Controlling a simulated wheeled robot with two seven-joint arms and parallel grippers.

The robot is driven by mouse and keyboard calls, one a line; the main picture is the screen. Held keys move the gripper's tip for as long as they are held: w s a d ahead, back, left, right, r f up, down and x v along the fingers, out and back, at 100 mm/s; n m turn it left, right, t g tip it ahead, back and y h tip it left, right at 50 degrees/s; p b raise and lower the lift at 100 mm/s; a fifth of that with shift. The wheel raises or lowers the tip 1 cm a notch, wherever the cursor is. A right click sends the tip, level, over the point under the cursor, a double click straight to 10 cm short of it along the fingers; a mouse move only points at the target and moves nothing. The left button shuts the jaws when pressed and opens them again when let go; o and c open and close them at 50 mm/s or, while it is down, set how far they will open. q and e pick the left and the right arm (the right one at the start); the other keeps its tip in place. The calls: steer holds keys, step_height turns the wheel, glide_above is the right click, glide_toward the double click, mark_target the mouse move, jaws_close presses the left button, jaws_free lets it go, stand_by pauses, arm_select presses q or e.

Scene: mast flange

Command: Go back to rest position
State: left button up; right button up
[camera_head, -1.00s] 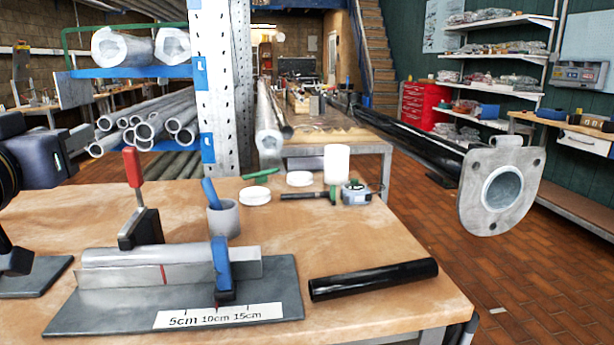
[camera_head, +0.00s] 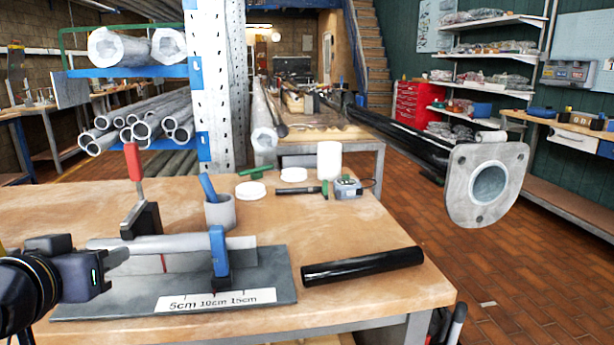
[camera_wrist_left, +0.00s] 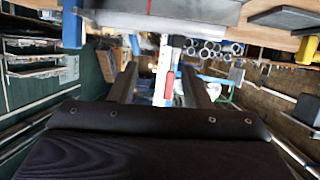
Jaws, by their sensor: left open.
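My left gripper (camera_head: 118,258) comes in from the left edge in the head view, in front of the left end of the measuring jig (camera_head: 262,262) on the wooden table. A grey tube (camera_head: 185,244) lies in the jig, beside a red-handled clamp (camera_head: 141,200) and a blue clamp (camera_head: 219,258). A black tube (camera_head: 362,265) lies on the table to the right of the jig. My right gripper is not in view.
A flanged black mast (camera_head: 489,185) reaches in at the right, past the table edge. A grey cup (camera_head: 220,213), white discs, a white cylinder (camera_head: 329,162) and a tape measure (camera_head: 348,188) stand behind the jig. A pipe rack (camera_head: 218,90) rises behind.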

arm_select(q)
steer(key=s+d+f+g+h, duration=0.2)
steer(key=s+d+f+g, duration=0.15)
steer(key=f, duration=0.55)
steer(key=s+d+f+m+g+h, duration=0.1)
steer(key=s+d+f+g+h, duration=0.1)
steer(key=s+d+f, duration=0.45)
steer(key=s+d+f+g+h, duration=0.1)
steer(key=s+f+g+h, duration=0.15)
steer(key=f, duration=0.85)
step_height(320, 180, down, 10)
steer(key=b, duration=1.1)
step_height(320, 180, up, 36)
steer(key=p, duration=3.6)
steer(key=shift+a+r+y+p, duration=0.15)
steer(key=shift+r+y+p, duration=0.05)
steer(key=shift+y+p, duration=0.15)
steer(key=shift+w, duration=0.1)
